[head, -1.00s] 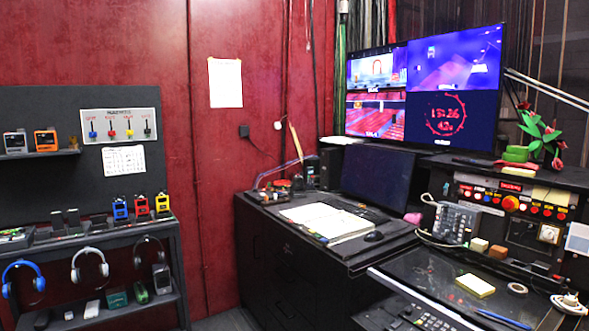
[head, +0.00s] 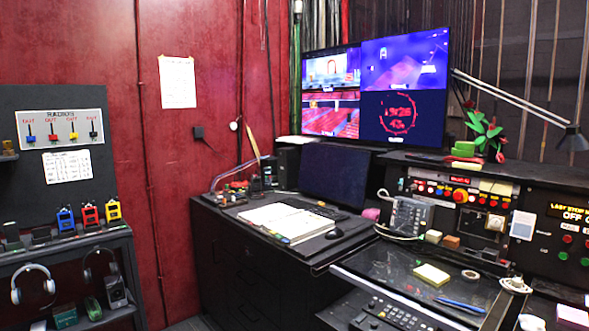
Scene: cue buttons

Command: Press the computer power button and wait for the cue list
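A dark computer screen (head: 338,174) stands on the black desk in the head view, with a keyboard partly visible in front of it and a mouse (head: 334,233) beside it. A black box (head: 288,166) stands just left of the screen. I cannot make out a power button at this distance. The screen shows no cue list. Neither of my grippers is in view.
An open book (head: 290,222) lies on the black desk (head: 262,252). A control console (head: 466,205) with lit buttons runs along the right. A shelf (head: 62,238) with radios and headsets stands at the left. Some dark floor shows between shelf and desk.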

